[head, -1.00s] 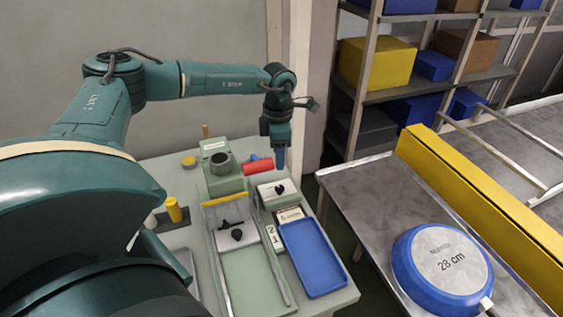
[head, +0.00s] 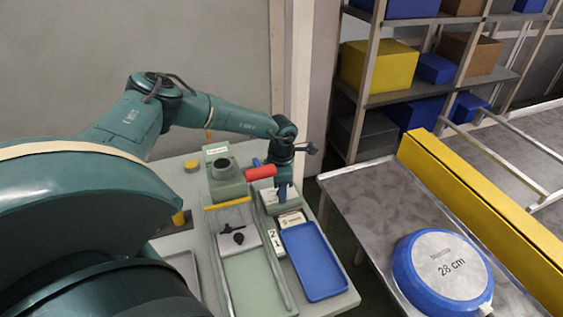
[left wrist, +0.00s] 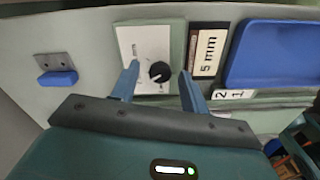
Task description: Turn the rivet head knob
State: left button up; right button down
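In the left wrist view a round black knob (left wrist: 159,72) with a white pointer mark sits on a white dial panel (left wrist: 135,45). My left gripper (left wrist: 158,80) is open, with one blue finger on each side of the knob and gaps between. In the head view the left gripper (head: 283,192) points down over the small pale box (head: 271,207) that carries this panel; the arm hides the knob there. Whether the fingertips are level with the knob is unclear. My right gripper is not in view.
Near the box are a 5 mm label card (left wrist: 207,52), a blue tray (head: 313,261), a red cylinder (head: 261,172) and a blue lever (left wrist: 57,78). A fixture with another black knob (head: 238,239) lies left. A blue 28 cm pan (head: 442,267) rests on the right-hand table.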

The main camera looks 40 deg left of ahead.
pick_arm(q)
jog(key=c, duration=0.9)
jog(key=shift+m, duration=0.3)
jog(key=m, duration=0.3)
jog(key=shift+m, duration=0.3)
jog(key=m+b, duration=0.1)
jog(key=m, duration=0.1)
jog(key=shift+m, duration=0.4)
jog(key=m+b, duration=0.1)
jog(key=m, duration=0.2)
jog(key=shift+m+b, duration=0.4)
jog(key=shift+m, duration=0.4)
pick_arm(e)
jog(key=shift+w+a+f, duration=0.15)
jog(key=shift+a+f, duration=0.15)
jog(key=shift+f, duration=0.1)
pick_arm(q)
jog(key=shift+m, duration=0.3)
